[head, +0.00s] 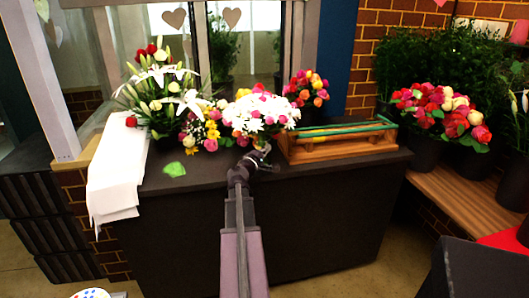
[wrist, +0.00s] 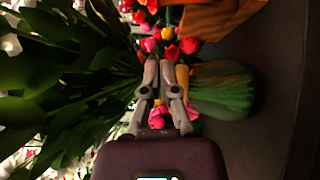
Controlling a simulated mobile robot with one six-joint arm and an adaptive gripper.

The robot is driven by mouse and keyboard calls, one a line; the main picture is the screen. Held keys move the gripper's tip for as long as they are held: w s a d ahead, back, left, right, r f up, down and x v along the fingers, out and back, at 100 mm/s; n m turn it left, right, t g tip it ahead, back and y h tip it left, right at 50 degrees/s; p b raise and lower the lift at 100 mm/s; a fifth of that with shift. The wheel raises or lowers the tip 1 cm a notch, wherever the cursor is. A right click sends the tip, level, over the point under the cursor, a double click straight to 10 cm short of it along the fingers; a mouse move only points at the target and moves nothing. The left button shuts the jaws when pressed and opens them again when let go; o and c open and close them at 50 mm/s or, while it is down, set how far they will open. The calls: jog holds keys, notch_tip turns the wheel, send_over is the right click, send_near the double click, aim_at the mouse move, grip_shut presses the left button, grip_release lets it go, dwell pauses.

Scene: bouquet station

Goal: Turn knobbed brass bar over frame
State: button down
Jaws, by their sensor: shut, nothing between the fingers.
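A wooden slatted frame (head: 340,151) stands on the right part of the dark counter, with long green and yellowish bars or stems along its top. I cannot pick out a knobbed brass bar for certain among them. My gripper (head: 263,157) is beside the frame's left end, just in front of the white and pink bouquet. In the wrist view my gripper (wrist: 158,62) has its fingers close together with nothing held. An orange-brown wooden piece, likely the frame (wrist: 215,18), shows at the top right there.
Bouquets (head: 165,95) crowd the counter's left and middle. A white cloth (head: 115,170) hangs over its left end, and a green leaf (head: 174,169) lies near the front. In the wrist view a green rounded object (wrist: 222,90) is right of the fingers, with dense leaves left.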

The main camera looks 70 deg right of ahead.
jog(key=s+d+r+p, duration=0.1)
jog(key=s+d, duration=0.3)
jog(key=d, duration=0.4)
jog(key=shift+d, duration=0.25)
jog(key=shift+w+r, duration=0.15)
jog(key=shift+w, duration=0.05)
jog(key=shift+p, duration=0.3)
